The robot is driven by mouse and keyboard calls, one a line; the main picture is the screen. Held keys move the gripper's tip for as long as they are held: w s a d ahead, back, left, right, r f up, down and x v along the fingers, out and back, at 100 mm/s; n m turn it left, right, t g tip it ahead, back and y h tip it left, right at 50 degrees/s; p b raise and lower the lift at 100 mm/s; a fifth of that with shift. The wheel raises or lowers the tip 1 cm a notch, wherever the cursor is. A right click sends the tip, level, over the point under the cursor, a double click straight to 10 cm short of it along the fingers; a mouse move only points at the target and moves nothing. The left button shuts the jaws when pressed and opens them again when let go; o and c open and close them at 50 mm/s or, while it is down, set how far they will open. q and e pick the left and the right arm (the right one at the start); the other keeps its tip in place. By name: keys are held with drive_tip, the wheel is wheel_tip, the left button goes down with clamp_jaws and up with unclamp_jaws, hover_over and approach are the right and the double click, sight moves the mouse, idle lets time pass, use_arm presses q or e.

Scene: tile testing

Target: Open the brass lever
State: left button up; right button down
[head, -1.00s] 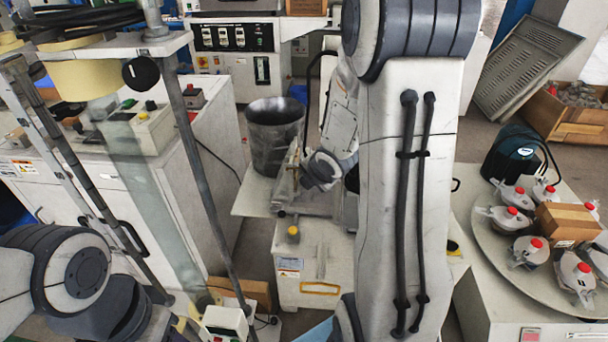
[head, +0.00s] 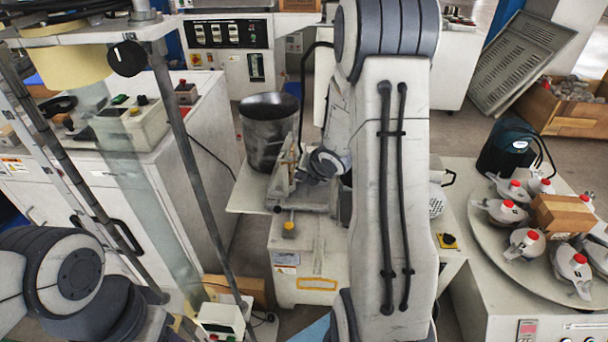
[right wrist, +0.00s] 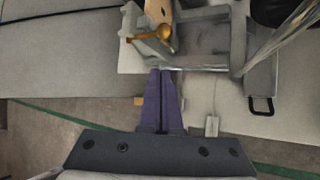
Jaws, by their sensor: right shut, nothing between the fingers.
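In the right wrist view, the brass lever (right wrist: 150,34) is a golden handle with a rounded end, on a grey metal frame near the top. My right gripper (right wrist: 162,72) has its purple fingers together and empty. Their tips point at the frame's lower edge, below and slightly right of the lever; contact cannot be told. In the head view, my right arm's wrist reaches the small metal machine (head: 306,195) on the low bench, and the arm covers part of it. A yellow knob (head: 289,228) shows at its front. My left gripper is out of view; only part of my left arm shows.
A dark metal bucket (head: 268,135) stands behind the machine. A round tray (head: 490,228) with red-capped containers and a cardboard box (head: 562,215) is at right. A metal post (head: 190,150) rises at left. Floor shows below the machine in the wrist view.

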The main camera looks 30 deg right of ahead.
drive_tip(key=b+x, duration=0.1)
drive_tip(key=x, duration=0.5)
drive_tip(key=d+r+p, duration=0.2)
drive_tip(key=r, duration=0.1)
drive_tip(key=shift+s+d+r+p, duration=0.1)
drive_tip(key=shift+r+p, duration=0.15)
drive_tip(key=shift+p, duration=0.05)
